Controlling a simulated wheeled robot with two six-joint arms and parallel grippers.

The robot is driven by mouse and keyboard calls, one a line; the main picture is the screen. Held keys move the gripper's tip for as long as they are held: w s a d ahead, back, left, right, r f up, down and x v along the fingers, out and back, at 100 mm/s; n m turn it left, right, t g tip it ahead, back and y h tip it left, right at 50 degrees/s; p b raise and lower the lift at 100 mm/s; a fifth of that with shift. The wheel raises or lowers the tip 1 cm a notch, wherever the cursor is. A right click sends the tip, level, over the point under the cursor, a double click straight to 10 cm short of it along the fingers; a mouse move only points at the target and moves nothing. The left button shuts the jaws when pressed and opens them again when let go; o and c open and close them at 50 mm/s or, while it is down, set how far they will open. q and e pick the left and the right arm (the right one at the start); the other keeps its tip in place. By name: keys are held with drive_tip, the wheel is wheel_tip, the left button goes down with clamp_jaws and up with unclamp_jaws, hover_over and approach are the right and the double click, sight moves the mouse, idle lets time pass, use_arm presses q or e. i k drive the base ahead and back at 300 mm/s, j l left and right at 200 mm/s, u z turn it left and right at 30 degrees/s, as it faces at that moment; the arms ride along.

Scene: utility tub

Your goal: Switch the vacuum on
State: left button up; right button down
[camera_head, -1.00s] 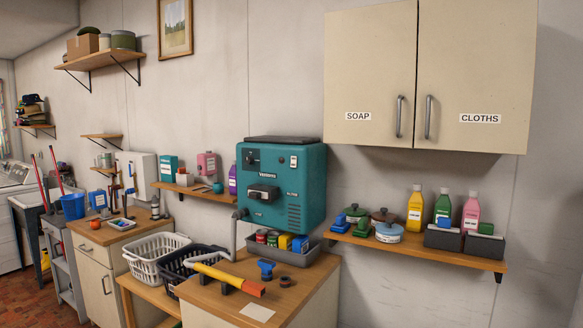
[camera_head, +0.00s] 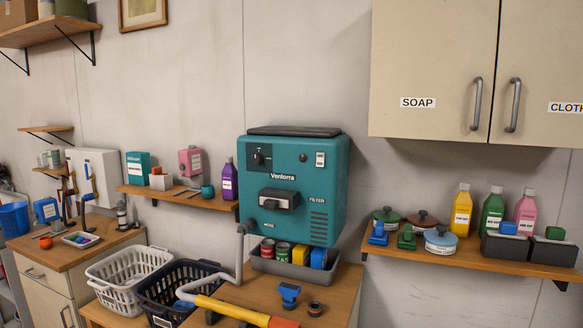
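The vacuum is a teal wall unit (camera_head: 290,215) marked "Ventorra", mounted above a wooden counter. Its upper front has a black panel with a rotary knob (camera_head: 258,157), a small red-brown button or light (camera_head: 303,158) and a white rocker switch (camera_head: 320,159). Neither of my grippers shows.
A grey tray (camera_head: 290,269) of cans and boxes sits under the unit. White (camera_head: 112,283) and dark (camera_head: 165,304) laundry baskets stand at left. A cabinet (camera_head: 425,65) hangs upper right, above a shelf (camera_head: 470,252) of bottles and pots. A blue attachment (camera_head: 289,293) lies on the counter.

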sight(319, 155)
drive_tip(key=i+j, duration=0.25)
drive_tip(key=j, duration=0.15)
drive_tip(key=i+j+z, duration=0.1)
drive_tip(key=i+j, duration=0.15)
drive_tip(key=j, duration=0.15)
drive_tip(key=i+j, duration=0.25)
drive_tip(key=j, duration=0.15)
